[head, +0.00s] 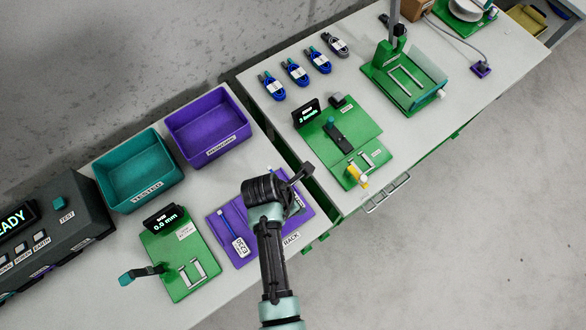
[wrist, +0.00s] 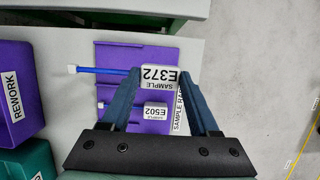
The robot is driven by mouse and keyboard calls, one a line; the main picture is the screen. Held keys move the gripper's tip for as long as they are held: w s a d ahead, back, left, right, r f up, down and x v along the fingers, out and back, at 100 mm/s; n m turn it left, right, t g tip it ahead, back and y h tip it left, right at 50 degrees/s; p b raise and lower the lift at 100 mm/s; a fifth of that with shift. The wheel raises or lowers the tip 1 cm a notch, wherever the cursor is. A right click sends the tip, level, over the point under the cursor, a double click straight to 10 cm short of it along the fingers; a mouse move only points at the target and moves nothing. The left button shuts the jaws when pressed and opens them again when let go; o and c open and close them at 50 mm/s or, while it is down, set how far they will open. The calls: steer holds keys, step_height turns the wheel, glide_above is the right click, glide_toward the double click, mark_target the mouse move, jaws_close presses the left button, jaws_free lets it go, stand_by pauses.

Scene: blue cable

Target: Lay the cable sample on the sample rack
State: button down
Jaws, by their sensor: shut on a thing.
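My gripper (head: 290,185) is over the right part of the purple sample rack (head: 216,226). In the wrist view its fingers (wrist: 161,74) are shut on the cable sample with the white tag E372 (wrist: 158,79). Its blue cable (wrist: 105,71) runs left across the rack (wrist: 140,54) to a white end. Whether this sample touches the rack is unclear. A second sample, tagged E502 (wrist: 155,111), lies on the rack beside it; it also shows in the head view (head: 240,247). My wrist hides the held sample in the head view.
A teal TESTED bin (head: 140,205) and a purple REWORK bin (head: 240,125) stand behind the rack. A green gauge fixture (head: 165,245) is left of it. Another green fixture (head: 365,125) stands on the table to the right. Several coiled cables (head: 297,71) lie at the back.

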steer(key=shift+f+b, duration=2.15)
steer(key=shift+b, duration=0.15)
steer(key=shift+f+b, duration=0.3)
steer(key=shift+f, duration=0.4)
steer(key=shift+p, duration=0.6)
steer(key=shift+f+b, duration=1)
steer(key=shift+f, duration=0.5)
steer(key=shift+c, duration=0.3)
jaws_free()
steer(key=shift+r, duration=0.1)
